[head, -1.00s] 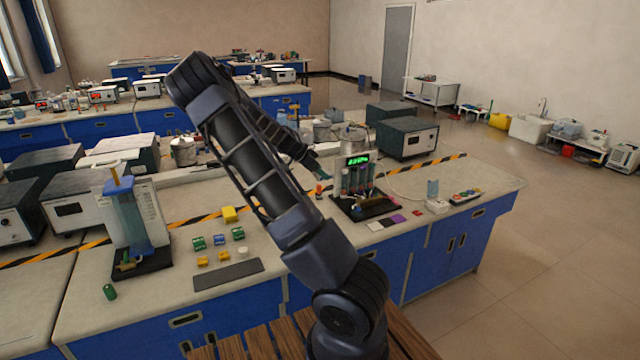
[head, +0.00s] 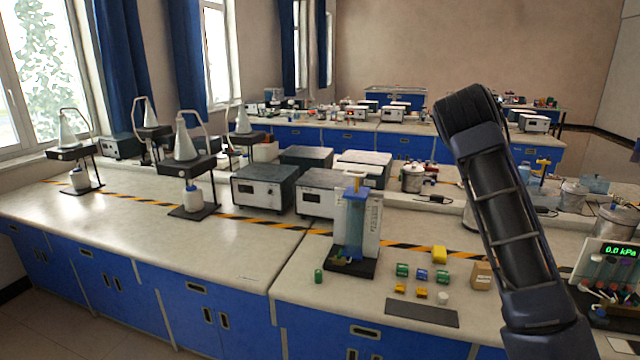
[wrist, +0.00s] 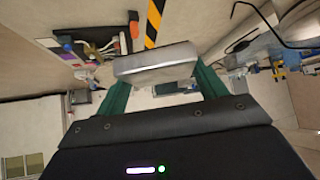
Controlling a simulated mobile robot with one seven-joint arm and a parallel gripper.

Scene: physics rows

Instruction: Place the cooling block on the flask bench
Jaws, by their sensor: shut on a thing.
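My gripper (wrist: 160,78) has green fingers and is shut on a silvery metal block with rounded edges, the cooling block (wrist: 155,60), in the wrist view. The block is held above the surfaces seen beyond it. In the head view my arm stands at the right, and the gripper and block cannot be made out there. The flask bench (head: 130,222) is the pale-topped bench with blue cabinets at the left. Conical flasks (head: 185,140) sit on dark stands along it, with small white bottles below some of them.
The flask bench's front top is clear. Grey instrument boxes (head: 262,188) stand along its back right, by a yellow-black stripe. The adjoining bench holds a blue column apparatus (head: 355,225), small coloured blocks, a dark mat (head: 422,315) and a pressure display (head: 620,250).

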